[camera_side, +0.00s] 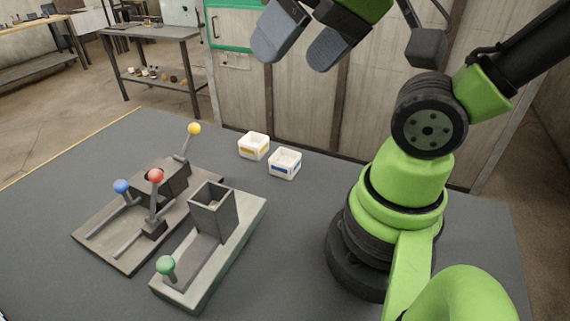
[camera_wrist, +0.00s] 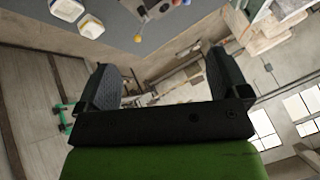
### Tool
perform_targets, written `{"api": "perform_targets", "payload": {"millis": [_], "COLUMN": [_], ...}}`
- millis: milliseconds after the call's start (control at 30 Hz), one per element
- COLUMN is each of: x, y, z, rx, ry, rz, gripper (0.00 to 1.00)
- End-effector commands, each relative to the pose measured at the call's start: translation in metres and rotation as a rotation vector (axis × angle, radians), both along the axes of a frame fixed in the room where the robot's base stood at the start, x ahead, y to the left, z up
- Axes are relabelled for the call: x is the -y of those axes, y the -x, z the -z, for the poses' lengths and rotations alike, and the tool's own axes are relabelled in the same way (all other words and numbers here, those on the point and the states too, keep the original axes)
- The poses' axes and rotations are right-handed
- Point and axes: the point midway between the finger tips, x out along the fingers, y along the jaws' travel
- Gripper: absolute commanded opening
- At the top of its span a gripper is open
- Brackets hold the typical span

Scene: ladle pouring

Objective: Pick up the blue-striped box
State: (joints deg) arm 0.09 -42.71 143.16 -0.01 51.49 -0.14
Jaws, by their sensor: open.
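The blue-striped box (camera_side: 285,163) is a small white open-topped box with a blue band on its side. It stands upright on the grey table. In the wrist view the blue-striped box (camera_wrist: 66,9) shows at the top left, cut by the frame edge. My gripper (camera_side: 300,55) is at the top of the side view, open and empty, high above the table. In the wrist view its two grey fingers (camera_wrist: 165,78) are spread, with only background between them. The box lies well below my gripper and clear of it.
A lever fixture with coloured knobs (camera_side: 150,205) and a grey holder with a green knob (camera_side: 208,245) are further left. The table (camera_side: 290,270) is bare in front of the boxes.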

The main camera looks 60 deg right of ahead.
Motion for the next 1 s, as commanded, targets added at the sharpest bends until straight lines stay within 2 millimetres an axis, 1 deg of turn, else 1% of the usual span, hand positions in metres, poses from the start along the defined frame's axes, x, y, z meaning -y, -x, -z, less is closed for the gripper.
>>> {"api": "perform_targets", "payload": {"millis": [67, 133, 267, 400, 467, 567, 700, 800, 900, 1000], "x": [0.003, 0.009, 0.029, 0.059, 0.073, 0.098, 0.129, 0.145, 0.155, 0.16], "y": [-0.005, -0.015, -0.042, -0.072, -0.082, -0.094, -0.101, -0.099, -0.096, -0.094], "z": [0.002, 0.005, 0.021, 0.049, 0.065, 0.095, 0.141, 0.171, 0.192, 0.204], "rx": [-0.017, -0.045, -0.134, -0.248, -0.297, -0.379, -0.484, -0.538, -0.572, -0.589], "ry": [0.016, 0.044, 0.124, 0.205, 0.232, 0.263, 0.281, 0.28, 0.275, 0.272], "rz": [0.002, 0.002, -0.01, -0.048, -0.071, -0.116, -0.19, -0.238, -0.274, -0.296], "gripper": [0.94, 0.94, 0.94, 0.94, 0.94, 0.94, 0.94, 0.94, 0.94, 0.94]}}
